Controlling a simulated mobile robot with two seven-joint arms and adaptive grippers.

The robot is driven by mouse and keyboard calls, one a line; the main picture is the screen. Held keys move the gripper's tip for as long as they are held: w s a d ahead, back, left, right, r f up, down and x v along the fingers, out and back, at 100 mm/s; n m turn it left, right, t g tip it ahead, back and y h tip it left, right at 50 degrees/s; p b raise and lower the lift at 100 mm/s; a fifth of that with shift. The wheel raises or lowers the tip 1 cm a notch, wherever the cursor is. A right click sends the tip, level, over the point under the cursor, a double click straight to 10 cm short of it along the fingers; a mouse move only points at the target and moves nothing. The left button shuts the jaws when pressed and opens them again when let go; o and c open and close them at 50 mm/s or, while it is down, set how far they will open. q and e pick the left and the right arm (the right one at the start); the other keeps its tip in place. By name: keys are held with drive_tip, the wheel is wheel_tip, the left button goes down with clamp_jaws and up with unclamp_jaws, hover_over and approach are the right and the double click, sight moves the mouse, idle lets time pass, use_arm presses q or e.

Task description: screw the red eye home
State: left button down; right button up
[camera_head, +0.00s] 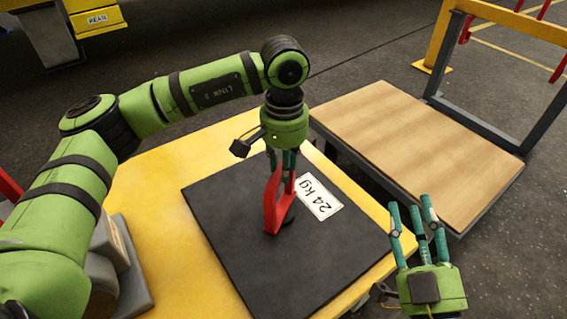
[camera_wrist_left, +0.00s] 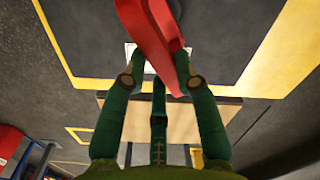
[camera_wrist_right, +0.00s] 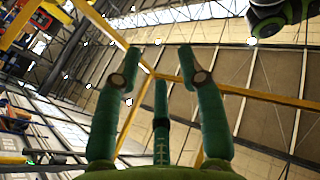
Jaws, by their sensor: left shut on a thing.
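The red eye (camera_head: 272,205) stands upright on the black plate (camera_head: 235,235), beside a white label reading "24 kg" (camera_head: 317,197). My left gripper (camera_head: 283,168) points down from above and is shut on the upper part of the red eye. In the left wrist view the red eye (camera_wrist_left: 150,35) runs between the fingertips. The foot of the eye meets the plate; whether its thread is fully seated cannot be told. My right gripper (camera_head: 418,212) is open and empty at the right front, with its fingers pointing up. Its spread fingers also show in the right wrist view (camera_wrist_right: 160,75).
The black plate lies on a yellow table (camera_head: 165,195). A wooden-topped platform (camera_head: 420,145) with a grey frame stands to the right, beyond a narrow gap. A yellow post frame (camera_head: 440,40) rises at the back right. Dark floor lies open behind.

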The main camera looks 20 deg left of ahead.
use_arm(q)
drive_tip(key=m, duration=0.4)
drive_tip(key=shift+r+m, duration=0.2)
drive_tip(key=shift+m, duration=0.1)
drive_tip(key=shift+s+m+b, duration=0.1)
drive_tip(key=shift+m+b, duration=0.3)
drive_tip(key=shift+m, duration=1.4)
use_arm(e)
drive_tip(key=shift+s+a+r+n+t+y, duration=0.15)
drive_tip(key=shift+s+r+t+y, duration=0.25)
drive_tip(key=shift+r, duration=0.35)
drive_tip(key=shift+s+a+r+n+t+y, duration=0.15)
drive_tip(key=shift+s+r+t+y, duration=0.25)
drive_tip(key=shift+r, duration=0.4)
drive_tip(key=shift+s+a+r+n+t+y, duration=0.15)
drive_tip(key=shift+s+r+t+y, duration=0.2)
drive_tip(key=shift+r, duration=0.4)
drive_tip(key=shift+s+r, duration=0.1)
drive_tip(key=shift+r, duration=0.05)
use_arm(q)
drive_tip(key=c, duration=0.9)
unclamp_jaws()
drive_tip(key=shift+r, duration=0.1)
drive_tip(key=shift+c, duration=0.2)
drive_tip(key=shift+s, duration=0.1)
wheel_tip(320, 180, up, 12)
